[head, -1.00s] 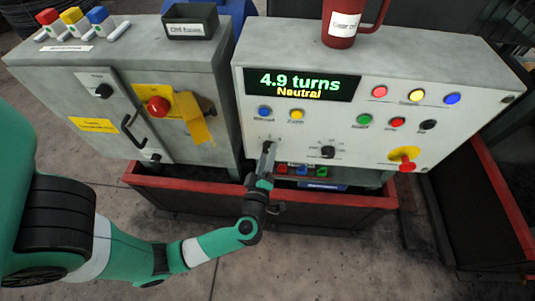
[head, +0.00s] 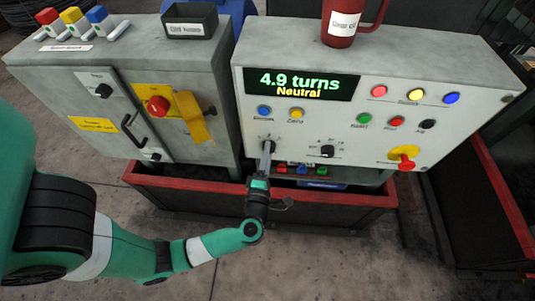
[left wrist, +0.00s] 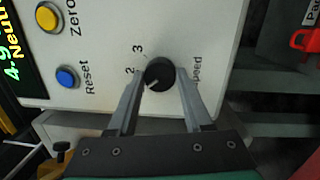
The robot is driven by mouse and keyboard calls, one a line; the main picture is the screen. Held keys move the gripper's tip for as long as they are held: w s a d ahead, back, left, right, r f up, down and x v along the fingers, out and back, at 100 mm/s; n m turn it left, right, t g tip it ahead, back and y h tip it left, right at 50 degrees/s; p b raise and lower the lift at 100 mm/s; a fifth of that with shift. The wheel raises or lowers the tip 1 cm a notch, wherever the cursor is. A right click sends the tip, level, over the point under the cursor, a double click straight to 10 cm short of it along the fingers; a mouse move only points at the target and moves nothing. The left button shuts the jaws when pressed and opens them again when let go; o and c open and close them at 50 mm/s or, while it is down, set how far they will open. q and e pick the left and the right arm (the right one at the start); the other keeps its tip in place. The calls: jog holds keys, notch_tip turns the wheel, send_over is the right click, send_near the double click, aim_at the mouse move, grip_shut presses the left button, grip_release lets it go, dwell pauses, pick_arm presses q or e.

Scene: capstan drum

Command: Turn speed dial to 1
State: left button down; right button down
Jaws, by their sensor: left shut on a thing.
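The speed dial (left wrist: 159,74) is a round black knob with a white pointer line on the light panel. In the left wrist view the numbers 2 and 3 show beside it, and the word Speed shows on its other side. The pointer slants toward the lower left of that view, past the 2, toward the part covered by a finger. No 1 is visible. My left gripper (left wrist: 158,88) is shut on the dial, one finger on each side; it also shows in the head view (head: 267,148), where it mostly hides the dial. My right gripper is not in view.
The display (head: 302,84) reads 4.9 turns, Neutral. A blue button (head: 264,111) and a yellow button (head: 296,114) sit just above the dial. Another black knob (head: 327,151) is to the right. A red emergency button (head: 406,163) sticks out farther right.

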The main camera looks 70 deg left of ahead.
pick_arm(q)
jog(key=shift+n, duration=0.6)
jog(key=shift+c, duration=1.6)
grip_release()
jog(key=p+v, duration=0.2)
jog(key=v, duration=0.9)
jog(key=shift+d, duration=0.3)
jog(key=shift+s+f, duration=0.1)
